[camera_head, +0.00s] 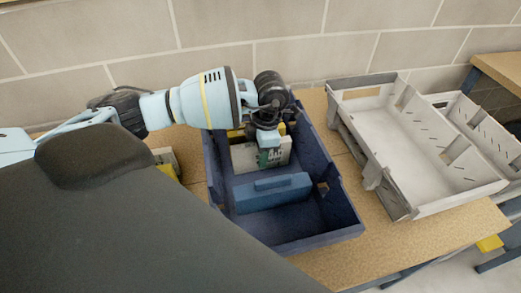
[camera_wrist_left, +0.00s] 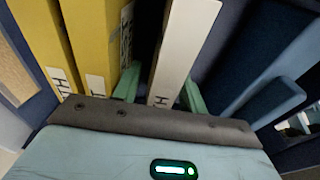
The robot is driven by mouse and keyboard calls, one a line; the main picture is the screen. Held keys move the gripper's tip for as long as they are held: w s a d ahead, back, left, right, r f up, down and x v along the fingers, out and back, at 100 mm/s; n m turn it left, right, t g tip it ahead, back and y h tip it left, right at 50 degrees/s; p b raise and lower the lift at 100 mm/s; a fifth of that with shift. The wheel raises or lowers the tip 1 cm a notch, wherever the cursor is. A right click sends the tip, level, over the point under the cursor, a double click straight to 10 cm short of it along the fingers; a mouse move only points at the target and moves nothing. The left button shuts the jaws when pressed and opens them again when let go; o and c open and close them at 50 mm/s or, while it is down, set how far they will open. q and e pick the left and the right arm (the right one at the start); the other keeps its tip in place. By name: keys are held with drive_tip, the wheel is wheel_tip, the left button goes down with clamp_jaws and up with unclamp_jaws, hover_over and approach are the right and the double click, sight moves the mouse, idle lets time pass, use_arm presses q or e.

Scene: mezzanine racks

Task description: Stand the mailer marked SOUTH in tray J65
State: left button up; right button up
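My left gripper (camera_head: 268,138) reaches down into a blue tray (camera_head: 338,205) in the head view. In the left wrist view its green fingers stand on either side of a white mailer (camera_wrist_left: 185,45), with a gap showing on the left side. The mailer stands on edge in the tray; its pale face with a green patch (camera_head: 244,157) shows in the head view. Two yellow mailers (camera_wrist_left: 45,40) stand to its left in the wrist view. Only part of each spine's marking shows, ending in H, so I cannot read SOUTH. No J65 label is readable. My right gripper is out of view.
A blue block or divider (camera_head: 272,193) lies across the blue tray, with free room in front of it. A grey-white tray (camera_head: 417,207) stands to the right on the wooden table (camera_head: 445,235) and looks empty. A block wall (camera_head: 290,52) is behind.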

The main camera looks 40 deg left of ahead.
use_arm(q)
drive_tip(key=r, duration=0.8)
drive_tip(key=w+d+r, duration=0.1)
drive_tip(key=r, duration=0.3)
drive_tip(key=shift+r, duration=0.1)
drive_tip(key=shift+a, duration=0.1)
